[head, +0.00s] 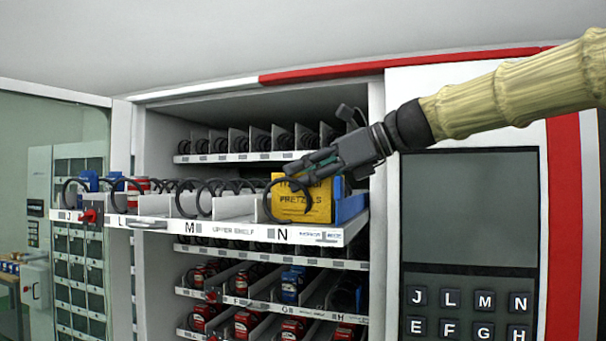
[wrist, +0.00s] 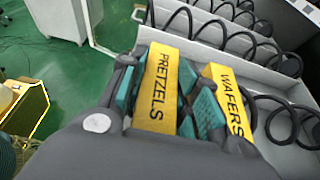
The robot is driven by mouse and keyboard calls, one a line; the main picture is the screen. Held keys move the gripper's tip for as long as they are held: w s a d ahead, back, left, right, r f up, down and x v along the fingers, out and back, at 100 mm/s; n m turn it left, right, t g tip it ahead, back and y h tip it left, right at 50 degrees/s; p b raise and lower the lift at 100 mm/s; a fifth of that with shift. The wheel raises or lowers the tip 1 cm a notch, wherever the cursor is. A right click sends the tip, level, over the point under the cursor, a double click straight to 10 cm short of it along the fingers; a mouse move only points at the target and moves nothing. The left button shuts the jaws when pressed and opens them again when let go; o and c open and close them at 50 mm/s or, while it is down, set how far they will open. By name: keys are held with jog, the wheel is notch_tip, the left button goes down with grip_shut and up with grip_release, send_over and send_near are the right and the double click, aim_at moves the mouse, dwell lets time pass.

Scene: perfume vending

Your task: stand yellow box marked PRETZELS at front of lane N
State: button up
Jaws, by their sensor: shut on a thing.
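The yellow box marked PRETZELS (head: 318,205) is upright at the front of lane N, above the letter N on the pulled-out shelf (head: 215,227). A dark coil ring (head: 268,200) passes in front of its left side. My gripper (head: 312,172) comes from the upper right and is shut on the top of the box. In the wrist view the PRETZELS box (wrist: 157,85) sits between my teal finger pads. Whether its base touches the lane floor cannot be told.
A yellow box marked WAFERS (wrist: 228,98) stands close behind my right finger in the wrist view. Grey dividers (wrist: 215,68) and dark coils (wrist: 275,115) fill the shelf. A keypad panel (head: 470,310) stands at the right, and lower shelves hold red and blue goods.

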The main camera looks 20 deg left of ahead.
jog(key=shift+s+a, duration=0.1)
jog(key=shift+a, duration=0.1)
jog(key=o, duration=1.2)
jog(key=shift+d+f, duration=0.1)
jog(key=shift+f, duration=0.05)
jog(key=shift+c, duration=0.2)
jog(key=shift+r, duration=0.2)
jog(key=b+v, duration=0.3)
jog(key=v, duration=0.9)
